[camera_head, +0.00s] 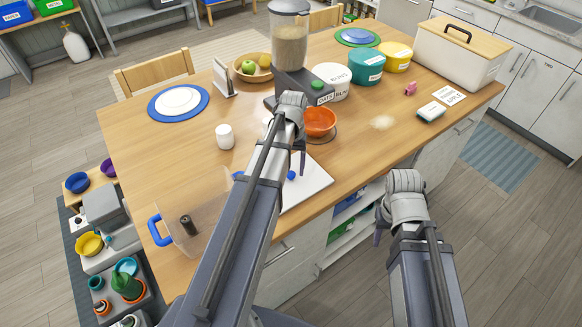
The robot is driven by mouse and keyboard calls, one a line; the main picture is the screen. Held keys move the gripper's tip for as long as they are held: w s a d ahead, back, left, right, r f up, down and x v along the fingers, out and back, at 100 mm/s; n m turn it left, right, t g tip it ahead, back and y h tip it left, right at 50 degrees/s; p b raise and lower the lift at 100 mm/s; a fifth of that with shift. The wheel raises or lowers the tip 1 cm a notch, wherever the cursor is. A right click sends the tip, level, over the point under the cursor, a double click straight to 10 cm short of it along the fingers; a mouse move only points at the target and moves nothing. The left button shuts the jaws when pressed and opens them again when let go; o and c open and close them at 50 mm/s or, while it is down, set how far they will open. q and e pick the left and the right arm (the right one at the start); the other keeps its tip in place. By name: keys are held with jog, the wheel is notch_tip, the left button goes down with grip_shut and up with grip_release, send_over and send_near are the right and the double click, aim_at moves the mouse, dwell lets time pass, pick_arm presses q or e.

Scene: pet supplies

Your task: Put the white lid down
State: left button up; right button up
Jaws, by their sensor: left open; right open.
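A white lid (180,100), a flat white disc, lies on a larger blue disc (154,106) at the left of the wooden table. My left gripper (302,160) is open over the middle of the table, beside the orange bowl (320,122) and well right of the white disc. Its fingers are partly hidden by my own arm. My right gripper (380,232) is open in front of the table's near edge, apart from everything on the table. Neither gripper holds anything that I can see.
A dispenser (289,45), white tub (332,81), teal tub (366,68) and yellow tub (397,58) stand at the back. A white cup (225,136) stands left of the bowl. A white board (308,187) and a clear blue-handled bin (200,222) lie near the front.

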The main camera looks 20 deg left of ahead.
pick_arm(q)
notch_tip(320, 180, up, 11)
jog(key=w+p, duration=0.2)
jog(key=p, duration=0.8)
jog(key=s+d+m, duration=0.3)
jog(key=s+d, duration=0.4)
jog(key=d, duration=0.3)
jog(key=s+d+m+t+y, duration=0.1)
jog(key=s+d+m, duration=0.2)
jog(key=s+d, duration=0.4)
jog(key=d, duration=0.3)
jog(key=shift+s+d+f+m+t+y, duration=0.15)
jog(key=shift+d+m+t+y, duration=0.15)
jog(key=shift+m, duration=0.1)
notch_tip(320, 180, down, 7)
jog(key=b, duration=0.7)
jog(key=shift+f, duration=0.2)
